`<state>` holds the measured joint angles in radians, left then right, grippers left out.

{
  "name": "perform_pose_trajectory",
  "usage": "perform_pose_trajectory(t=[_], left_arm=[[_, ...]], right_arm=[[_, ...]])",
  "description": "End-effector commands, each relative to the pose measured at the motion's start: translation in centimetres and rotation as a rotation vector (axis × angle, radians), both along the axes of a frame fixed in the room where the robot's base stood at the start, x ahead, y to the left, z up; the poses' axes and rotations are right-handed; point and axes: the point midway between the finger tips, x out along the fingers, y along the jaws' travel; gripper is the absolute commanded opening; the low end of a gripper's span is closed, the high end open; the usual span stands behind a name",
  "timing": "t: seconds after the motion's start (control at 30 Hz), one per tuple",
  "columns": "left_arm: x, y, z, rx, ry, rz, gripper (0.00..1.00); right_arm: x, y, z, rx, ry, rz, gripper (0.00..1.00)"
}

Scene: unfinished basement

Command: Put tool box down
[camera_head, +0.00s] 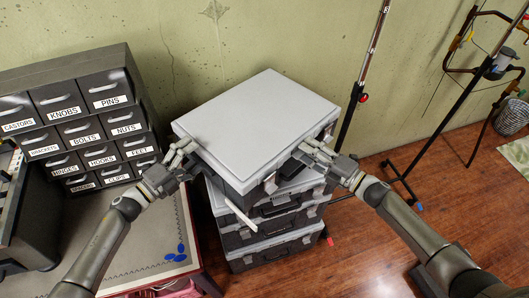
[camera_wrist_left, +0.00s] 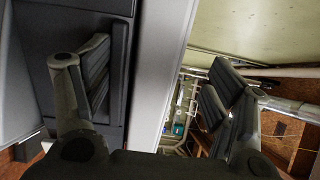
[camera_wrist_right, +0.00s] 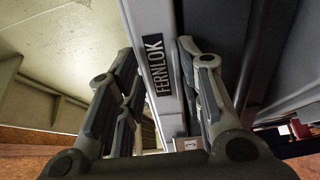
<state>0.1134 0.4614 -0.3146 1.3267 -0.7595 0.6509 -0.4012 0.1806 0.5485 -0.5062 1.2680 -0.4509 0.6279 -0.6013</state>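The tool box (camera_head: 258,120) is a large case with a light grey lid and dark sides, at the top of a stack of similar cases (camera_head: 275,228). Whether its underside rests fully on them is hidden. My left gripper (camera_head: 181,153) is at its left front corner; in the left wrist view its fingers (camera_wrist_left: 155,75) are spread wide with the pale lid edge between them. My right gripper (camera_head: 312,152) is at its right side; in the right wrist view its fingers (camera_wrist_right: 157,60) flank the FERNLOK label strip (camera_wrist_right: 157,66) closely, and firm contact is unclear.
A dark cabinet with labelled drawers (camera_head: 75,130) stands on a grey worktop (camera_head: 150,235) at the left. A pole (camera_head: 362,75) and a metal stand (camera_head: 440,120) are behind and right. Open wooden floor (camera_head: 350,250) lies at the front right.

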Motion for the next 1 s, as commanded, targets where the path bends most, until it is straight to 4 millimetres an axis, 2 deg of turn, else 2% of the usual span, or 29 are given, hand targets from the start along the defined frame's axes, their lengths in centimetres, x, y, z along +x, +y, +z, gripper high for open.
perform_pose_trajectory(t=[0.17, 0.53, 0.7, 1.0], left_arm=[[-0.1, 0.5, 0.4, 0.001, -0.006, 0.004, 0.74], [-3.9, 4.1, 0.1, 0.001, 0.0, 0.001, 0.74], [-5.1, 5.3, 0.0, 0.001, 0.001, 0.001, 0.74], [-5.5, 5.6, 0.0, 0.0, 0.001, 0.0, 0.74]], right_arm=[[0.2, -0.2, 0.4, 0.002, -0.006, -0.003, 0.31], [0.2, -0.1, 0.6, 0.005, -0.009, -0.001, 0.31], [0.2, 0.0, 0.7, 0.008, -0.011, 0.001, 0.31], [0.2, 0.1, 0.8, 0.009, -0.013, 0.002, 0.31]])
